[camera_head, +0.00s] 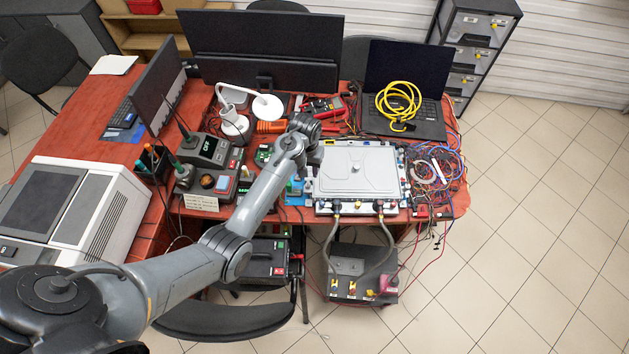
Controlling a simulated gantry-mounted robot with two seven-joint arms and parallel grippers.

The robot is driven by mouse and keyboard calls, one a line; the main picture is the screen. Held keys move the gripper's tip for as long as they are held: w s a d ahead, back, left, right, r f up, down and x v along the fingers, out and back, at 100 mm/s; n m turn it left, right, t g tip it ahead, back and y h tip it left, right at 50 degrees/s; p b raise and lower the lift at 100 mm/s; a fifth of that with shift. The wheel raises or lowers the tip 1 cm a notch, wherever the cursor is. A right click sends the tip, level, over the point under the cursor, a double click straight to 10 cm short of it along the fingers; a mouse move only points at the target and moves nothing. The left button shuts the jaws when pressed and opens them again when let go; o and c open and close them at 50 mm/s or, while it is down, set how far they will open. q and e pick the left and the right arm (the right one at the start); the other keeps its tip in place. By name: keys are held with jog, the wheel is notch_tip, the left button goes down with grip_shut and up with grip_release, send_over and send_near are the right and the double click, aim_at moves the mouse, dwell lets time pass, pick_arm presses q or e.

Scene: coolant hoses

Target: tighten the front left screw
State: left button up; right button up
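A light grey flat cover plate (358,171) lies on a board on the red table, with small fittings around its edge. My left arm comes in from the lower left, and its wrist is above the plate's left edge. My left gripper (311,176) points down beside that edge, partly hidden by the wrist; whether its fingers are open or shut is too small to tell. The screws, including the front left one, are too small to make out. Two grey hoses (389,245) run from the plate's front edge to a dark box (363,271) below. My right gripper is not in view.
A laptop (405,75) with a coiled yellow cable (398,100) stands behind the plate. Tangled wires (434,168) lie to its right. A white lamp (265,106), a red multimeter (322,107) and a soldering station (213,155) stand to the left and behind. Tiled floor is clear at right.

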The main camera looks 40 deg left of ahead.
aim_at(308, 184)
pick_arm(q)
notch_tip(308, 184, down, 9)
jog(key=shift+r+b, duration=0.1)
jog(key=shift+b, duration=0.55)
